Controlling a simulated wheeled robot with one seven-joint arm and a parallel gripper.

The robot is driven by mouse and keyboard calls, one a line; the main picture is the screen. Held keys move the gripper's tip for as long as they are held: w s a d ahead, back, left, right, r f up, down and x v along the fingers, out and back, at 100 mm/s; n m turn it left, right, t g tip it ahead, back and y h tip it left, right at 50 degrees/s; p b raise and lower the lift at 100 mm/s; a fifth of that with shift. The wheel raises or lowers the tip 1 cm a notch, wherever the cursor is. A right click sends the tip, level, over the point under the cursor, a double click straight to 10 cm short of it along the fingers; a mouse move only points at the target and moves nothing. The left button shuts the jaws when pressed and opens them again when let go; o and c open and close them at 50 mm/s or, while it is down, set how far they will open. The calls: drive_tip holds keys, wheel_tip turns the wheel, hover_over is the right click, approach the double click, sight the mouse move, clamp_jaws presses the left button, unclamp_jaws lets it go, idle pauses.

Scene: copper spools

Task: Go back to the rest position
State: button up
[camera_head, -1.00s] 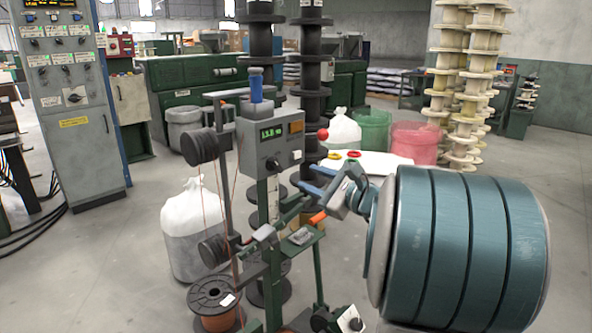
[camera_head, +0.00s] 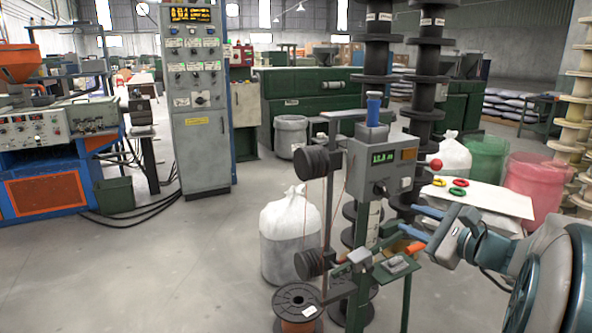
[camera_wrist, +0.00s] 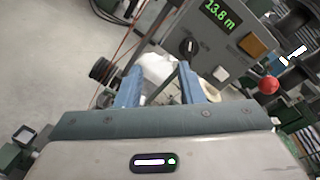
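A copper spool (camera_head: 299,308) with black flanges sits low beside the machine.
A white sack (camera_head: 290,240) stands left of the machine. A white table (camera_head: 500,203) with coloured rings (camera_head: 459,183), a green bin (camera_head: 487,158) and a red bin (camera_head: 537,185) are behind my arm. A grey control cabinet (camera_head: 200,100) stands back left. Open floor lies at the left.

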drive_tip(key=s+a+r+n+g+p, duration=0.1)
drive_tip(key=s+a+n+g+p, duration=0.4)
drive_tip(key=a, duration=0.3)
drive_tip(key=s+a+r+n+g+p, duration=0.2)
drive_tip(key=s+a+n+g+p, duration=0.3)
drive_tip(key=a+n+p, duration=0.15)
drive_tip(key=s+r+n+g+h+p, duration=0.2)
drive_tip(key=s+r+n+h+p, duration=0.3)
drive_tip(key=s+n+h+p, duration=0.2)
drive_tip(key=shift+s+d+r+n+h+p, duration=0.15)
drive_tip(key=shift+s+d+n+h+p, duration=0.25)
drive_tip(key=shift+s+n+p, duration=1.25)
drive_tip(key=shift+w, duration=0.25)
